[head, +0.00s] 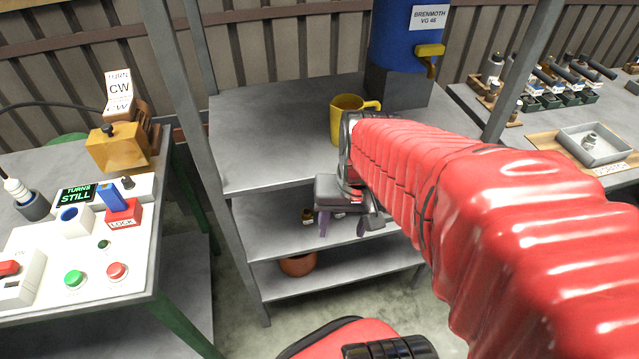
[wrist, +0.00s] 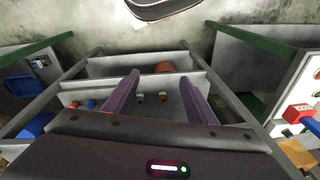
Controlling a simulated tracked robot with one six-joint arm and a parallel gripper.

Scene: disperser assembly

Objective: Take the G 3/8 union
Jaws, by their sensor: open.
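My gripper (head: 345,224) is open, its two purple fingers pointing down over the middle shelf (head: 270,232) of the grey rack. It also shows in the wrist view (wrist: 160,82), with nothing between the fingers. My red-sleeved arm hides the shelf's right part.
A yellow mug (head: 346,122) and a blue drum (head: 402,40) with a tap stand on the rack's top shelf. An orange-brown pot (head: 297,265) is on the bottom shelf. Rack posts (head: 205,150) flank the opening. A control bench is at left, a bench with a grey tray (head: 570,148) at right.

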